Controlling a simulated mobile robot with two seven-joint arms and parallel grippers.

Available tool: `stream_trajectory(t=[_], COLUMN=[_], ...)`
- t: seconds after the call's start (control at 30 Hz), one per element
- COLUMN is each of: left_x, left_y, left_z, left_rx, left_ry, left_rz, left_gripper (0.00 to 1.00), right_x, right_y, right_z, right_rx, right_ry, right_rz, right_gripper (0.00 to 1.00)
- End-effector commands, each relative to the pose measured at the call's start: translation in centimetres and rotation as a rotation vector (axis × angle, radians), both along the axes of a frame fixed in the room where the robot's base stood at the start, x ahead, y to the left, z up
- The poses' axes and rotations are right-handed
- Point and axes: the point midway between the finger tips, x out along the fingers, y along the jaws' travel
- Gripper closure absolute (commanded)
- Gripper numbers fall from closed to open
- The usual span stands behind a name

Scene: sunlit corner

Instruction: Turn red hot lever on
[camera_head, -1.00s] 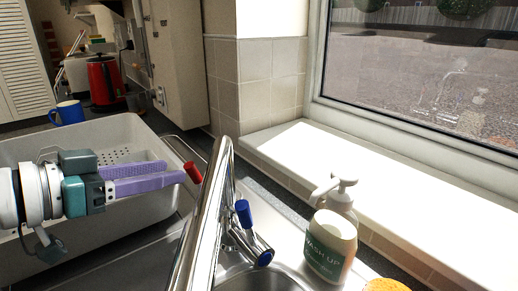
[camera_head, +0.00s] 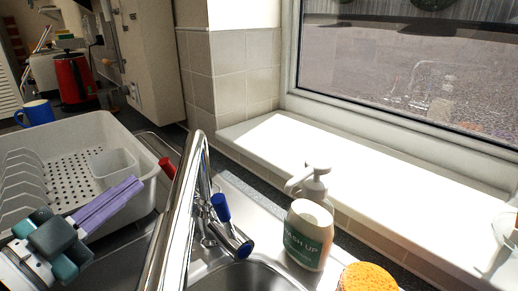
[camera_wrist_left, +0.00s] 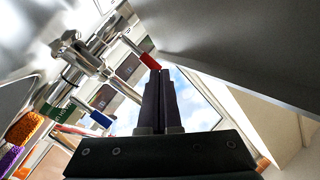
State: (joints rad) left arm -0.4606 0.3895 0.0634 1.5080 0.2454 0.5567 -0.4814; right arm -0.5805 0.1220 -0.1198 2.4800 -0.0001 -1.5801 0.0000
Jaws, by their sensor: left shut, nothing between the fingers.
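The chrome tap (camera_head: 185,205) stands in the middle of the head view, at the sink. Its red hot lever (camera_head: 167,168) sticks out to the left behind the spout, and its blue lever (camera_head: 221,207) is on the right. My left gripper (camera_head: 139,184) has its purple fingers shut and empty, with the tips just left of and a little below the red lever. In the left wrist view, the red lever (camera_wrist_left: 149,62) appears close to the dark fingertips (camera_wrist_left: 159,73); I cannot tell whether they touch. The blue lever (camera_wrist_left: 101,118) is lower left. My right gripper is out of view.
A white dish rack (camera_head: 110,125) is behind my left gripper. A soap bottle (camera_head: 308,235) and an orange sponge (camera_head: 368,279) stand right of the tap. The window sill (camera_head: 330,160) is mostly clear. A blue mug (camera_head: 36,113) and red kettle (camera_head: 73,80) are far left.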

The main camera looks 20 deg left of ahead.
Motion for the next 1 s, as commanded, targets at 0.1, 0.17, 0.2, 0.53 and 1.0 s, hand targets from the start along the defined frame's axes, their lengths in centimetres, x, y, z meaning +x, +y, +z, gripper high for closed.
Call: stream_trajectory(t=[0.1, 0.17, 0.2, 0.53, 1.0], left_x=[-0.6, -0.9, -1.1, -1.7, 4.9], left_y=[-1.6, -2.6, -3.3, -6.7, -4.4], left_z=[-1.2, -1.7, -1.9, -2.4, -0.5], left_rx=[0.216, 0.331, 0.402, 0.718, 0.729], left_ry=[-0.07, -0.089, -0.097, -0.074, -0.076], left_rz=[0.126, 0.194, 0.239, 0.433, 0.434], left_gripper=[1.0, 1.0, 1.0, 1.0, 1.0], right_x=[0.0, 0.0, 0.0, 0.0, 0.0], right_y=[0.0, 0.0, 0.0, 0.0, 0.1], right_z=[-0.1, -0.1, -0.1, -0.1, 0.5], right_rx=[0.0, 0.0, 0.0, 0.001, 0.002], right_ry=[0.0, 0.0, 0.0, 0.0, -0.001], right_rz=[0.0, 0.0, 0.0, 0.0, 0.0], right_gripper=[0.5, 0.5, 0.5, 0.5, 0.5])
